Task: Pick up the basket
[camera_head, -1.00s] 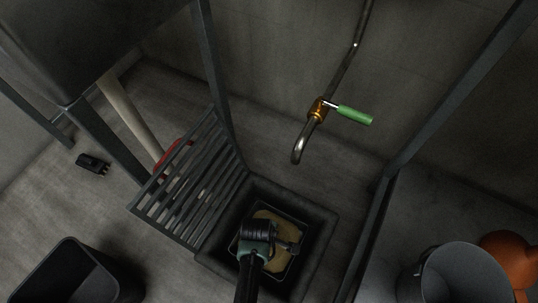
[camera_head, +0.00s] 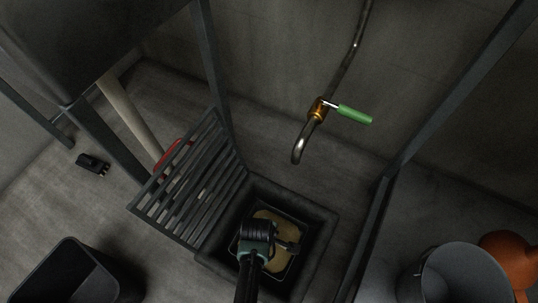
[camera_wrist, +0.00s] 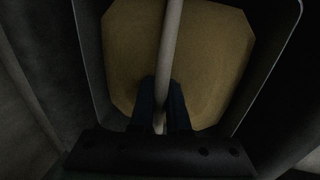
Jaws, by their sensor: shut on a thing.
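The basket (camera_head: 293,262) sits down in the square floor pit, a dark-rimmed container with a tan, flat inside. In the wrist view, its pale rim (camera_wrist: 273,75) frames the tan surface, and a thin light handle bar (camera_wrist: 171,40) runs across its middle. My gripper (camera_head: 282,245) reaches down into the pit over the basket. In the wrist view, my gripper's two fingers (camera_wrist: 161,112) are shut on the handle bar, one on each side of it. My arm hides the near part of the basket in the head view.
The pit's raised rim (camera_head: 322,216) surrounds the basket closely. An open slatted grate (camera_head: 187,183) stands at its left. A tap with a green handle (camera_head: 354,115) hangs above. A black bin (camera_head: 70,272) and a grey bucket (camera_head: 462,275) stand at the lower sides.

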